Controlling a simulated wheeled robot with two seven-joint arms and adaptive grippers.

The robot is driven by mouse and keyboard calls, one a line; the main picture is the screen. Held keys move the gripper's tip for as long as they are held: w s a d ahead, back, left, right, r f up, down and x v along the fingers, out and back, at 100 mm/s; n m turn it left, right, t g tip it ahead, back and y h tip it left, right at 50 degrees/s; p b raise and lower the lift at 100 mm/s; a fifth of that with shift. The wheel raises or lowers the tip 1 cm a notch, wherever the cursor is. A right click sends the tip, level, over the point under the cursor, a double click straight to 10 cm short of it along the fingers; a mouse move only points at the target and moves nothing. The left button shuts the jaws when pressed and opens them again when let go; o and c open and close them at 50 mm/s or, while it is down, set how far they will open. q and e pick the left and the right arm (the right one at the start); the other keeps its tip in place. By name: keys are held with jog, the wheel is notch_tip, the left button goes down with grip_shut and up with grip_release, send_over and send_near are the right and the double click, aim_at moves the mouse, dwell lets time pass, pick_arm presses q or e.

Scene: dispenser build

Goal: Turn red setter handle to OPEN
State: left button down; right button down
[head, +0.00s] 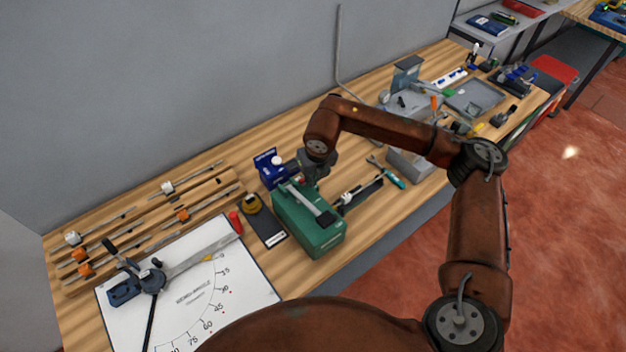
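A small red handle-like piece (235,222) lies at the upper right edge of the white angle board; I cannot tell whether it is the setter handle, and no OPEN mark is readable. My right gripper (293,172) reaches in from the right, over the back end of a green box (310,225) with a pale bar on top. Its fingers point left, close to a blue device (268,166) with a white knob. The fingers are small and dark, so whether they are open or touching anything is unclear. My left gripper is not in view.
The white angle board (255,290) carries a blue-based pivoting arm (150,280). Slotted wooden rails (205,195) with sliders stand along the wall. A teal-handled tool (393,179) and grey equipment (408,165) stand to the right.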

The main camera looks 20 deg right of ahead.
jog(key=shift+w+a+r, duration=0.15)
jog(key=shift+a+r, duration=0.05)
jog(key=shift+r, duration=0.05)
jog(key=shift+r, duration=0.2)
jog(key=d+p+v, duration=0.1)
jog(key=p+v, duration=0.3)
jog(key=v, duration=0.5)
jog(key=shift+s+p, duration=0.2)
jog(key=shift+p, duration=0.1)
jog(key=shift+a, duration=0.1)
